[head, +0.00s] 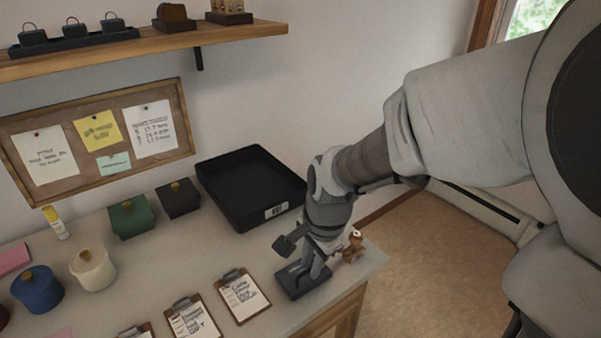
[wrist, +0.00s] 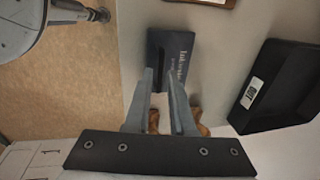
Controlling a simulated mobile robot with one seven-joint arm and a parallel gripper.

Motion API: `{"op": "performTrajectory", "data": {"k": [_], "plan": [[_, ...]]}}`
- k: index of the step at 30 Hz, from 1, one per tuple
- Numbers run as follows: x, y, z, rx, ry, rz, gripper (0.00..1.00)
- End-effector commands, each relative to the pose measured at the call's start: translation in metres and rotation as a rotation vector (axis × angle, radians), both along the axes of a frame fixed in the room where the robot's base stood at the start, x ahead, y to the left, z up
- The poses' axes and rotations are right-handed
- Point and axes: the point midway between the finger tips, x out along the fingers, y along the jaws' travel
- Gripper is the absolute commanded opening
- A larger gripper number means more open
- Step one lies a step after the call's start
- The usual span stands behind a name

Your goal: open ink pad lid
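The ink pad (head: 301,284) is a dark grey box near the front right corner of the table. In the wrist view the ink pad (wrist: 176,48) shows pale lettering on its top, and its lid looks closed. My gripper (head: 313,269) is over the ink pad, pointing down. In the wrist view my gripper (wrist: 160,78) has its two fingers apart, with the tips at the near part of the pad and a narrow dark strip between them. Whether the fingers touch the pad I cannot tell.
A brown figure-like object (head: 354,246) stands close behind my gripper at the table's edge. A black tray (head: 290,213) lies at the back. Clipboards (head: 243,297) lie to the left. Past the right edge is open floor (head: 440,270).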

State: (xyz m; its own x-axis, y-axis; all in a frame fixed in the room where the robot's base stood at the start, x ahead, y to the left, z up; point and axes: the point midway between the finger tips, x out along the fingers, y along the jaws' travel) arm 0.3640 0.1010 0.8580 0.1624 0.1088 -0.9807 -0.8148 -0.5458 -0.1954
Motion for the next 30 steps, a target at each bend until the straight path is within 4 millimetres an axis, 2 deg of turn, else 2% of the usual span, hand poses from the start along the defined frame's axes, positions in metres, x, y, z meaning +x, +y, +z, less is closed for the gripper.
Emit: {"op": "performTrajectory", "data": {"k": [1,3,30], "plan": [[0.0000,0.0000,0.0001,0.000,0.000,0.000,0.11],[0.0000,0.0000,0.0001,0.000,0.000,0.000,0.00],[-0.0004,-0.0002,0.0001,-0.001,0.001,0.000,0.00]]}}
